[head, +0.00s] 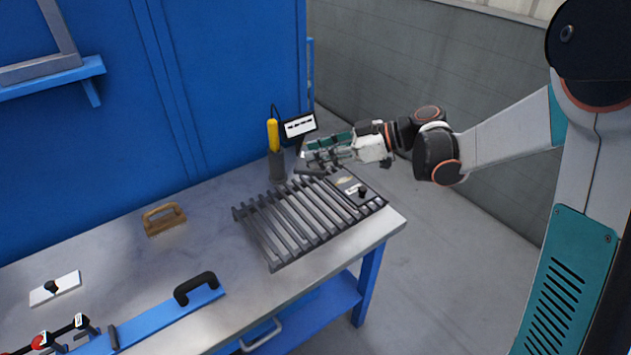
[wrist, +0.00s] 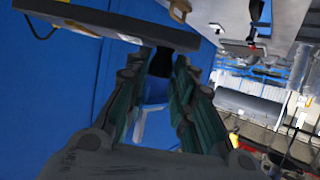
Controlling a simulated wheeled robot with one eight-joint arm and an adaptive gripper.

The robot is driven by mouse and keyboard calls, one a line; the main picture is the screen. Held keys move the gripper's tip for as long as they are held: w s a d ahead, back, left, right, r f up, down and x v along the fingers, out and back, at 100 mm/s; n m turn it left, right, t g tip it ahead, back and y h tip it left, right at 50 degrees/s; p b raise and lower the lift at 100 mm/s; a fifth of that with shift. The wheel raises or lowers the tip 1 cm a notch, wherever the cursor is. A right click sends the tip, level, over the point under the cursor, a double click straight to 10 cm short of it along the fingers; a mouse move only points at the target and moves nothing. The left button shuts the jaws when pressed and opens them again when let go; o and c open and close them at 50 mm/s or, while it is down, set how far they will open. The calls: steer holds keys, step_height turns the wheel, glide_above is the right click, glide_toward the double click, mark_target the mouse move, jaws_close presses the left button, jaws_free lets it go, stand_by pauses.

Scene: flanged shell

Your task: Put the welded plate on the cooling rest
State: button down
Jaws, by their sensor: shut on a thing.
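My gripper (head: 308,157) is at the far right of the workbench, above the back edge of the slatted rack. It is shut on the short black grip (wrist: 162,62) of a dark grey plate, which I take as the welded plate. The plate (wrist: 105,20) shows as a thick slab in the wrist view, and that view is turned so the table lies toward its top. In the head view only a thin dark edge (head: 308,171) shows under the fingers. The slatted rack (head: 270,243), apparently the cooling rest, has open bars. Contact between plate and rack cannot be told.
A dark labelled panel with a black knob (head: 362,192) is at the rack's right end. A yellow-handled tool (head: 272,136) in a holder and a small display (head: 299,125) stand behind. A wooden-handled brush (head: 163,219), blue bar (head: 150,320) and white plate (head: 55,288) lie left.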

step_height(320, 180, down, 19)
steer(key=b, duration=0.6)
steer(key=shift+b, duration=0.3)
steer(key=c, duration=1.4)
jaws_free()
steer(key=shift+o, duration=0.2)
steer(key=p+v, duration=0.3)
steer(key=v, duration=0.9)
steer(key=shift+r, duration=0.15)
